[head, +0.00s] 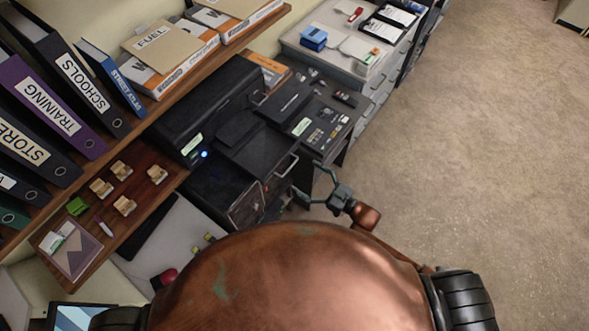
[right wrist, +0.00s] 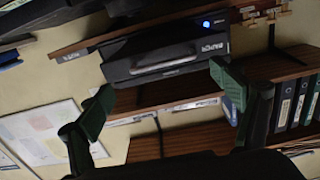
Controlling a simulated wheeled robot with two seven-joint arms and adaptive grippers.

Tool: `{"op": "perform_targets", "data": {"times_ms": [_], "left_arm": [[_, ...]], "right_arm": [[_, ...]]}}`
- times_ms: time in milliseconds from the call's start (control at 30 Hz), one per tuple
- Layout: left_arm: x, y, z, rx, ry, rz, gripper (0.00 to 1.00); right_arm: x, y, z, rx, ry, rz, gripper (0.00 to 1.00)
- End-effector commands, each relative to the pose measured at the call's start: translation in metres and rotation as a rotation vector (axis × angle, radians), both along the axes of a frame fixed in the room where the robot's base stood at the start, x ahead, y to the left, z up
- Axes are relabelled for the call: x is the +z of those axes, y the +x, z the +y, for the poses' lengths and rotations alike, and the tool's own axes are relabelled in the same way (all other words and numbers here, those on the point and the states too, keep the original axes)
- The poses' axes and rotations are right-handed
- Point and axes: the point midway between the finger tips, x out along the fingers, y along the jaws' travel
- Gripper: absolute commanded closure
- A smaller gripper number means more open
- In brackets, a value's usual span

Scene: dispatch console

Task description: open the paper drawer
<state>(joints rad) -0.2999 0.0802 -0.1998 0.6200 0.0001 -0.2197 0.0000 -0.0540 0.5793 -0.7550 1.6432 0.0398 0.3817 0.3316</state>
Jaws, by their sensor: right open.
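The black printer-like unit (head: 205,112) stands on the left in the head view, with a small blue light at its near front corner. In the right wrist view its dark front (right wrist: 150,52) appears upside down, with a long silver handle (right wrist: 165,65) and a white label too small to read surely. My right gripper (head: 308,185) is open and empty, beside the dark drawers, apart from the unit. Its green fingers (right wrist: 163,97) are spread wide in the right wrist view, with the unit beyond them. I see no left gripper.
Shelves of binders (head: 52,110) and a lower shelf with stamps (head: 125,170) are on the left. A silver handle (head: 287,165) projects near my right gripper. A dark desk (head: 325,95) holds small items. The carpet (head: 470,150) on the right is clear.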

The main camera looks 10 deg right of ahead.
Motion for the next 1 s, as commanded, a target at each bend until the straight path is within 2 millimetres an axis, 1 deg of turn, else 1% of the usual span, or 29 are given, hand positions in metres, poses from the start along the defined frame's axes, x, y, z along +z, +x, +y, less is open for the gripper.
{"op": "perform_targets", "data": {"times_ms": [33, 100, 200, 333, 933, 1000], "left_arm": [[0.000, 0.000, 0.000, 0.000, 0.000, 0.000, 0.60], [0.000, 0.000, 0.000, 0.000, 0.000, 0.000, 0.60], [0.000, 0.000, 0.000, 0.000, 0.000, 0.000, 0.60], [0.000, 0.000, 0.000, 0.000, 0.000, 0.000, 0.60], [0.000, 0.000, -0.001, -0.001, -0.001, 0.000, 0.60], [-0.001, 0.000, -0.001, -0.001, -0.001, 0.000, 0.60]], "right_arm": [[0.000, -0.008, -0.008, 0.000, -0.001, 0.001, 0.14], [-0.001, -0.016, -0.017, 0.000, -0.001, 0.001, 0.14], [0.000, -0.025, -0.028, 0.000, 0.000, 0.000, 0.14], [0.000, -0.032, -0.036, 0.000, 0.001, -0.001, 0.14], [0.001, -0.034, -0.038, 0.000, 0.001, -0.001, 0.14], [-0.002, -0.033, -0.039, -0.003, -0.001, 0.001, 0.14]]}}
